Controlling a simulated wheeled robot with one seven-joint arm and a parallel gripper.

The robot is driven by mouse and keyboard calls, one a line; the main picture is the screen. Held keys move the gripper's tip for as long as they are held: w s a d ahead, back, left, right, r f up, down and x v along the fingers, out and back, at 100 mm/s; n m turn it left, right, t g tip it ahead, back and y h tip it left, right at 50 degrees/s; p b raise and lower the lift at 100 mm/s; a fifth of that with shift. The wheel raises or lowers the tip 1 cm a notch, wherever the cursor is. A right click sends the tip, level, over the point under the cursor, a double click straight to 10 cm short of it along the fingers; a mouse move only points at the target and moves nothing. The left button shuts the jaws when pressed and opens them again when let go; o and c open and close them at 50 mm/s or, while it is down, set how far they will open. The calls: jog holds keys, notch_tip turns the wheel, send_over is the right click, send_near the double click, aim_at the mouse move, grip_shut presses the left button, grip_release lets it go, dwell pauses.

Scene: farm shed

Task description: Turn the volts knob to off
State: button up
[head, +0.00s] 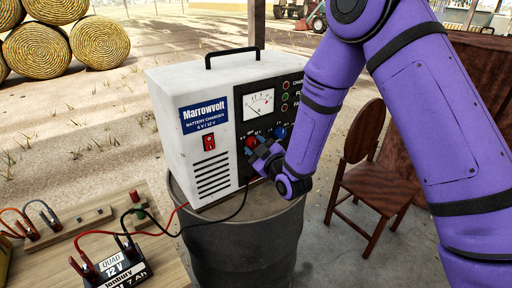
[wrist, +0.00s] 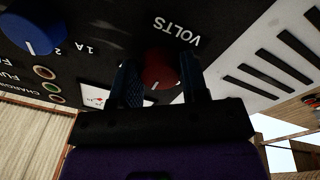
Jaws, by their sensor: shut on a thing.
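The battery charger (head: 190,150) is a white box with a black front panel, standing on a dark drum. The red volts knob (head: 251,142) is on the panel below the meter. In the wrist view, the volts knob (wrist: 160,68) sits between my two fingers, beside the printed word VOLTS, with a white pointer mark on it. My gripper (head: 262,150) is at the panel and shut on the knob; it also shows in the wrist view (wrist: 160,88). The fingers hide the knob's sides and most of its markings.
A blue knob (head: 280,132) is just right of the volts knob. A red switch (head: 209,142) is on the charger's white side. Red and black leads run to a battery (head: 115,268) on a wooden bench (head: 60,250). The drum (head: 240,245) stands beneath; a wooden chair (head: 372,180) is at right.

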jog(key=o, duration=0.9)
jog(key=shift+o, duration=0.2)
jog(key=v, duration=1.1)
